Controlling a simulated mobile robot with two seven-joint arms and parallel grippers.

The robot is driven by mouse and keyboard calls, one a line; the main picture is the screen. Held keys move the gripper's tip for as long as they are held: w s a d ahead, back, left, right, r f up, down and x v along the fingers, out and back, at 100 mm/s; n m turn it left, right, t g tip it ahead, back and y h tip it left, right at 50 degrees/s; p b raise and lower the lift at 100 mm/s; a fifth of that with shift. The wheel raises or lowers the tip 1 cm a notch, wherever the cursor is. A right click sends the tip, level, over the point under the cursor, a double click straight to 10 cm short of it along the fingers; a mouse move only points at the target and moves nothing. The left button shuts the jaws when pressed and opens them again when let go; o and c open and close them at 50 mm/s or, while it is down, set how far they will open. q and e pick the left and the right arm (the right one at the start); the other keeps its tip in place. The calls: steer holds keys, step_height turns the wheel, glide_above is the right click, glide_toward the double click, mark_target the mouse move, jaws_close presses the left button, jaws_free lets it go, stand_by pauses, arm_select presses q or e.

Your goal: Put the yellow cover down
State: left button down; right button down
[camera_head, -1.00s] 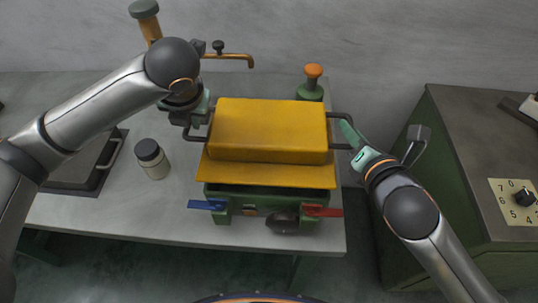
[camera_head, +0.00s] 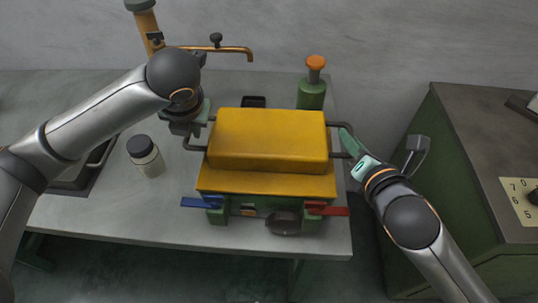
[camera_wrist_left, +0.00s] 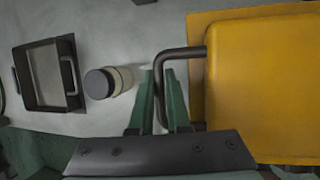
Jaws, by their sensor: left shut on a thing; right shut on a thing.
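The yellow cover (camera_head: 268,140) sits level over the green machine (camera_head: 216,213) on the table, its flange hiding most of the machine's top. No clear gap shows between flange and machine; whether they touch I cannot tell. My left gripper (camera_head: 196,130) is shut on the cover's left dark handle. In the left wrist view the green fingers (camera_wrist_left: 160,100) close around that handle (camera_wrist_left: 160,62), beside the yellow cover (camera_wrist_left: 258,85). My right gripper (camera_head: 347,142) is shut on the right handle (camera_head: 340,126), partly hidden by its own fingers.
A blue lever (camera_head: 200,202) and a red lever (camera_head: 328,210) stick out at the machine's front. An orange-topped green bottle (camera_head: 312,88) and a copper tap (camera_head: 210,48) stand behind.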

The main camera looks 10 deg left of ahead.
arm_select(q)
steer(key=shift+f, duration=0.35)
arm_select(e)
steer(key=shift+f, duration=0.35)
arm_select(q)
steer(key=c, duration=0.9)
jaws_free()
steer(key=shift+r, duration=0.15)
arm_select(e)
steer(key=c, duration=0.9)
jaws_free()
steer(key=shift+r, duration=0.15)
arm_select(q)
steer(key=shift+r, duration=0.1)
steer(key=v, duration=1.1)
steer(key=shift+s+d+r, duration=0.1)
steer(key=shift+d+r, duration=0.05)
steer(key=shift+r, duration=0.05)
steer(key=shift+s+r, duration=0.1)
arm_select(e)
steer(key=shift+r, duration=0.45)
step_height(320, 180, up, 9)
steer(key=shift+r, duration=0.1)
